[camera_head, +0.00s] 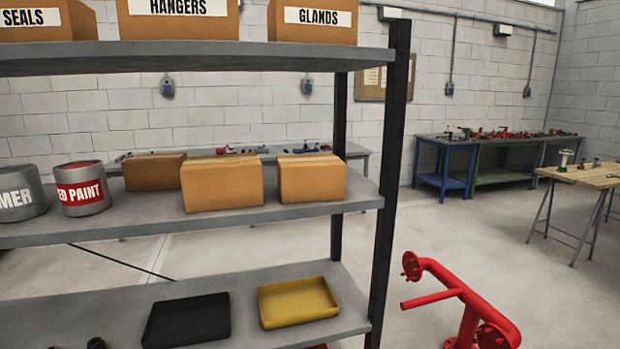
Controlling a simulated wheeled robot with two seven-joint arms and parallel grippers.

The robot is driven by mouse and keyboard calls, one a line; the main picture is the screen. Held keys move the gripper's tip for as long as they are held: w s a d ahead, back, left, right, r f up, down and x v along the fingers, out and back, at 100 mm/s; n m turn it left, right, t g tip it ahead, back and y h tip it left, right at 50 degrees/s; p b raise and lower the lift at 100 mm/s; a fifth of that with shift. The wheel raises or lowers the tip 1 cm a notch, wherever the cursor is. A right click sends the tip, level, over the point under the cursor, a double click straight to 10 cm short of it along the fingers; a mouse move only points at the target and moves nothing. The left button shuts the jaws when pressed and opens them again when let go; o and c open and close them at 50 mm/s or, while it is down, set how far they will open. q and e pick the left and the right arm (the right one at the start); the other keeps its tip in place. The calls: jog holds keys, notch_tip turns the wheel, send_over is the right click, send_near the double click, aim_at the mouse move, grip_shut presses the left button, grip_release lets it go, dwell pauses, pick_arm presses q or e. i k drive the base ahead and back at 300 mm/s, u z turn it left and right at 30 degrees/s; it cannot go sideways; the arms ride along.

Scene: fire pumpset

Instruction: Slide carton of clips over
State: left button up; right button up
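Three plain brown cartons stand on the middle shelf, and no label shows on their visible faces, so I cannot tell which one holds clips. The left carton (154,172) sits farther back. The middle carton (222,187) is nearest the front edge. The right carton (312,179) stands close beside it, near the right end of the shelf. On the top shelf are labelled cartons: SEALS (35,22), HANGERS (178,20) and GLANDS (315,22). Neither of my grippers is in view.
A red paint tin (82,190) and a grey tin (20,193) stand left on the middle shelf (290,212). A dark upright post (391,180) bounds its right end. A black tray (187,320) and yellow tray (298,302) lie below. Red pipework (455,290) stands at right.

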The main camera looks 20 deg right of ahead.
aim_at(314, 177)
jog(key=k, duration=1.35)
jog(key=u, duration=0.4)
jog(key=i, duration=0.5)
jog(key=u, duration=0.7)
jog(key=i, duration=0.9)
jog(key=z, duration=0.55)
jog(key=i, duration=0.6)
jog(key=z, duration=0.5)
